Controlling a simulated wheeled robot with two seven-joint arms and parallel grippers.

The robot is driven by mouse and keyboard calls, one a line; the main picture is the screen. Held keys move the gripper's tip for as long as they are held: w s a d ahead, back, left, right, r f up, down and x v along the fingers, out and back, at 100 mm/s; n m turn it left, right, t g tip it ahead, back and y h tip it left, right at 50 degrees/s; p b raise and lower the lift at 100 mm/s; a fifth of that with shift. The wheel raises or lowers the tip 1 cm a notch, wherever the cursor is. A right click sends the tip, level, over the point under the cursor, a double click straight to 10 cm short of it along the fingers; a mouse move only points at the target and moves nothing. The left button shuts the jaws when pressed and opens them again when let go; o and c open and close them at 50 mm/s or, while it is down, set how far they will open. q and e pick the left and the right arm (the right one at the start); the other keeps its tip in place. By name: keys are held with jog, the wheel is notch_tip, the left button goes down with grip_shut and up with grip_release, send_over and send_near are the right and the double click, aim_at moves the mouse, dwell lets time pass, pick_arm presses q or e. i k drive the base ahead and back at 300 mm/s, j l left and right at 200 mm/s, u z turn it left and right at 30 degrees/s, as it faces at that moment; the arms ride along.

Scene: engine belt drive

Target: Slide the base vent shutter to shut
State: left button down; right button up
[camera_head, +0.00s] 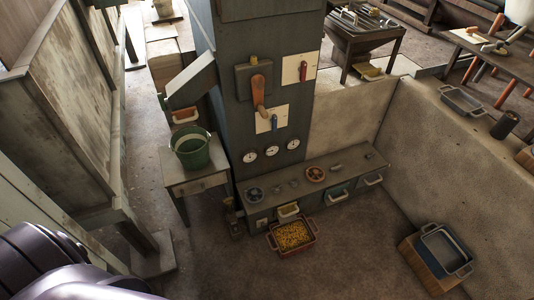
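A tall grey-green machine cabinet (227,90) stands in the middle, with a low ledge (345,163) along its foot. A small pale plate (262,223) sits low on the ledge's front, near its left end. I cannot tell whether this plate is the base vent shutter, or whether the shutter is open or shut. An orange-brown lever (259,88), a red-handled switch (303,71) and a blue-handled switch (274,122) are on the cabinet's front. Part of my arm shows at the lower left. Neither gripper is in view.
A red-rimmed tray of yellow bits (292,236) stands on the floor before the ledge. A green bucket (191,150) is on a small table to the left. A blue-grey tray (444,250) lies at the right. The floor between is clear.

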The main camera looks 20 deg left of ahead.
aim_at(263, 222)
jog(key=u, duration=0.8)
